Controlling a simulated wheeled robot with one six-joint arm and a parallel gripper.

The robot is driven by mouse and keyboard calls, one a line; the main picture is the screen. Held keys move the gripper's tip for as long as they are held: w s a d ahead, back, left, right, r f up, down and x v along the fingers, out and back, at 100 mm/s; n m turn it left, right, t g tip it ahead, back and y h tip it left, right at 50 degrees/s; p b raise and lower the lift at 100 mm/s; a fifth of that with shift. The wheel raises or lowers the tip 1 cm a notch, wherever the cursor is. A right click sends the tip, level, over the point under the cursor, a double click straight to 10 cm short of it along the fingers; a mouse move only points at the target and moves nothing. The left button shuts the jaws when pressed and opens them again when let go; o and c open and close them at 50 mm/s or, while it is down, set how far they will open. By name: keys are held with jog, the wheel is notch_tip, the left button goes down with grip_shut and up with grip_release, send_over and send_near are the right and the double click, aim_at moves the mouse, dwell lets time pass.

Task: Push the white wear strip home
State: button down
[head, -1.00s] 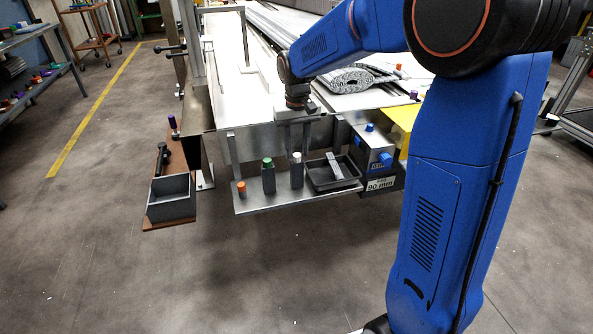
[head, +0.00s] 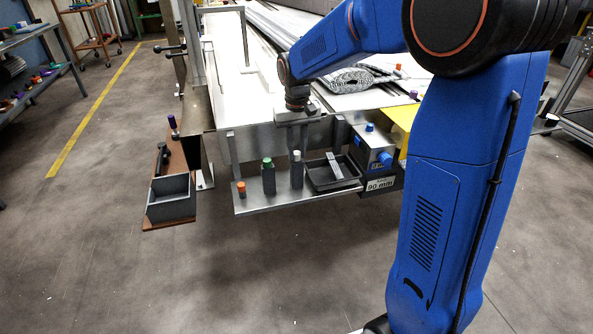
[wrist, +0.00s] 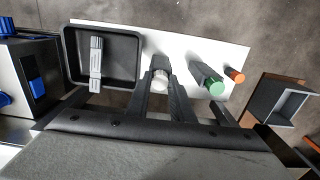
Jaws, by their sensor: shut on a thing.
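My gripper (wrist: 160,100) hangs over the metal shelf at the front of the conveyor frame. In the wrist view its two dark fingers stand on either side of a white-topped piece (wrist: 160,80) and are shut on it. In the head view the white-topped piece (head: 296,157) stands upright with a dark block (head: 297,177) below it, under my gripper (head: 295,135). I cannot tell whether the piece is clear of the block. Long white surfaces (head: 228,75) run along the conveyor, but I cannot single out the wear strip among them.
On the shelf (head: 280,203) stand a green-topped block (head: 268,178), an orange piece (head: 241,189) and a black tray (head: 320,183) with a grey part. A blue-knobbed box (head: 372,152) is at right, an open grey bin (head: 171,200) at left. The floor in front is clear.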

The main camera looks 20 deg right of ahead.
notch_tip(320, 180, up, 12)
jog(key=shift+r, duration=0.15)
dwell(0.7)
dwell(1.7)
